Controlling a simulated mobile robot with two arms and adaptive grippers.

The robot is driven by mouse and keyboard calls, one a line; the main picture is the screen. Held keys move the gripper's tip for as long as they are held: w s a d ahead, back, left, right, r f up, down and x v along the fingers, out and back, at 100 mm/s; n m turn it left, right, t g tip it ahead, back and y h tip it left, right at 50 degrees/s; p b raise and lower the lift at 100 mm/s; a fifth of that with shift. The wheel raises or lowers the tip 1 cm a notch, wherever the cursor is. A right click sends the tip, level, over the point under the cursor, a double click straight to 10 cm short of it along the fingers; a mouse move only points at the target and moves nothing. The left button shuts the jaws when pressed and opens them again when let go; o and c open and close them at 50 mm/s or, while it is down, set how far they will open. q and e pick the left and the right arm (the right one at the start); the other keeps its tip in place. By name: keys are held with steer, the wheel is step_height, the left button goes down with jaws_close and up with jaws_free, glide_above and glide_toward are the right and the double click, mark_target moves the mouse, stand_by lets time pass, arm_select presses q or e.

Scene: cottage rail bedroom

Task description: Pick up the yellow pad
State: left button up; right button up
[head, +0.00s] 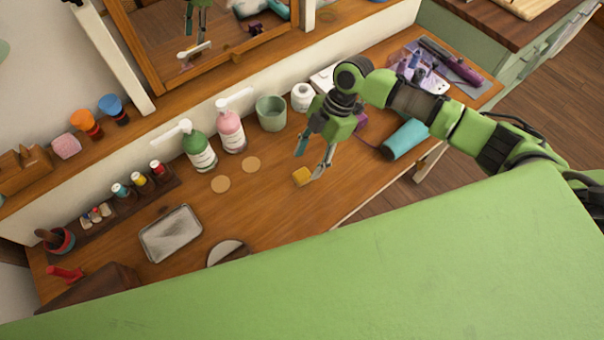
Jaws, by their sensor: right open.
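The yellow pad (301,176) is a small yellow block lying on the wooden table in the middle of the head view. My right gripper (311,166) is open and points down at the pad. One fingertip is up and left of the pad and the other is close by its right side. I cannot tell whether either finger touches it. My left gripper is not in the picture.
Green (200,150) and pink (230,131) pump bottles and a green cup (270,113) stand behind the pad. Two round tan discs (251,164) lie to its left. A teal cylinder (404,140) lies to its right. A metal tray (171,233) lies farther left.

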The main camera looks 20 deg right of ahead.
mark_target(303, 173)
steer(key=shift+s+a+f, duration=0.1)
steer(key=shift+a+f, duration=0.05)
steer(key=shift+f, duration=0.15)
steer(key=p+x, duration=0.1)
steer(key=x, duration=0.2)
steer(key=shift+s+f+p, duration=0.1)
steer(key=shift+f+p, duration=0.2)
steer(key=shift+p, duration=0.1)
steer(key=shift+a+f, duration=0.2)
steer(key=shift+f, duration=0.25)
steer(key=c, duration=0.9)
